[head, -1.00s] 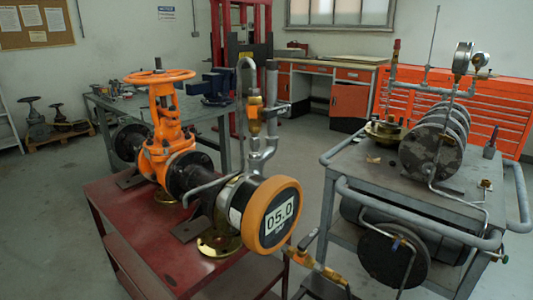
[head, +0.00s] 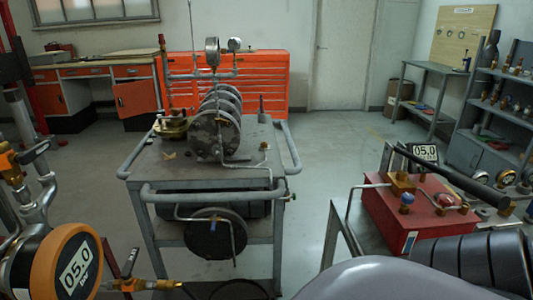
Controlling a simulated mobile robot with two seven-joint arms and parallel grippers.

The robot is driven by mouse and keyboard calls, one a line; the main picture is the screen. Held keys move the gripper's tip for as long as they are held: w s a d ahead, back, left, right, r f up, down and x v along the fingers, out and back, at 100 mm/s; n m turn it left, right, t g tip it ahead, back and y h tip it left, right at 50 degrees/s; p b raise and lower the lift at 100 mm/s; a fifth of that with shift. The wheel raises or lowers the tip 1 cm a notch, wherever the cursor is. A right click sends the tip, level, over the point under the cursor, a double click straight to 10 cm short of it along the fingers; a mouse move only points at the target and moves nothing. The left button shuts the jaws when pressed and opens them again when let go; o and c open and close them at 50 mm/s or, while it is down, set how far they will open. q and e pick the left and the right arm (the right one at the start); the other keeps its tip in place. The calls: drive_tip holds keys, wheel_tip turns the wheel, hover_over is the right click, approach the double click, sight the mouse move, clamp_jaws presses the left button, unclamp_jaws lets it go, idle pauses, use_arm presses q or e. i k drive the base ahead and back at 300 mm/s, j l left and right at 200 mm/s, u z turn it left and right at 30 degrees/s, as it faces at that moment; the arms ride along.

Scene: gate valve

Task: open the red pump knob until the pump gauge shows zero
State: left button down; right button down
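The red pump (head: 400,215) stands at the right on a grey cart. On its top are a brass block with a blue knob (head: 407,198) and a small red knob (head: 445,200) on brass fittings. A long black handle (head: 450,172) runs slantwise above the pump. Neither of my grippers is in view, and nothing touches the knobs.
A grey trolley (head: 150,165) with flanged parts stands in the middle. Shelves (head: 500,125) with fittings are at the right. Bare floor lies between the trolley and the pump.

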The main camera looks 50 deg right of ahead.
sight(445, 200)
drive_tip(key=z, duration=2.85)
drive_tip(key=i+l, duration=0.1)
drive_tip(key=l, duration=0.55)
drive_tip(key=l+u, duration=0.1)
drive_tip(key=l, duration=0.55)
drive_tip(key=i, duration=0.05)
